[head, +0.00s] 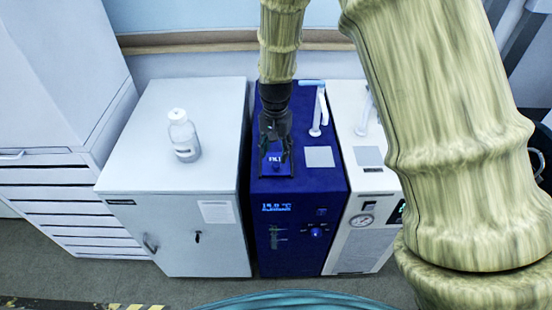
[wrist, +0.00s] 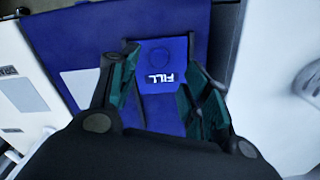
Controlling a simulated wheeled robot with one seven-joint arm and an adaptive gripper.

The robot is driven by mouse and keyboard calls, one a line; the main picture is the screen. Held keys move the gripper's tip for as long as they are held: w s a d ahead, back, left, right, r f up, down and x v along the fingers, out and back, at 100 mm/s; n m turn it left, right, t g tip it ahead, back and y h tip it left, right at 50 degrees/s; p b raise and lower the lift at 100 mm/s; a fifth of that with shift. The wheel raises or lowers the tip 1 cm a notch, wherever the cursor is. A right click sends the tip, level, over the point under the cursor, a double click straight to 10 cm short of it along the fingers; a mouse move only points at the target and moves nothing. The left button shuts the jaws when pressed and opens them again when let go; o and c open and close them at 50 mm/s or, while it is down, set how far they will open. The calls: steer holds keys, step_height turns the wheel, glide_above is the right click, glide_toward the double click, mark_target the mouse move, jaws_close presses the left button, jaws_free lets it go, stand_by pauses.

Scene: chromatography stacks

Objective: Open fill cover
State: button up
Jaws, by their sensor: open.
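The fill cover (head: 277,158) is a blue flap with a white FILL label on top of the dark blue chiller (head: 325,181). In the wrist view the cover (wrist: 177,52) shows as a flat blue panel with a faint round mark beside its label. It looks closed. My gripper (head: 277,150) points down over the cover. In the wrist view my gripper (wrist: 160,68) is open, its two dark green fingers apart on either side of the label, with nothing between them. Whether the fingertips touch the cover, I cannot tell. The fingers hide part of its sides.
A white pipe fitting (head: 316,115) rises behind and right of the cover, near a grey plate (head: 319,156). A white cabinet (head: 130,160) with a clear bottle (head: 183,138) stands left. A white unit with a gauge (head: 361,220) stands right. My arm hides the right side.

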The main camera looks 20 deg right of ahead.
mark_target(276, 164)
steer(key=shift+s+f+p, duration=0.15)
steer(key=shift+f+p, duration=0.4)
steer(key=shift+f, duration=1.95)
steer(key=shift+c, duration=0.2)
jaws_close()
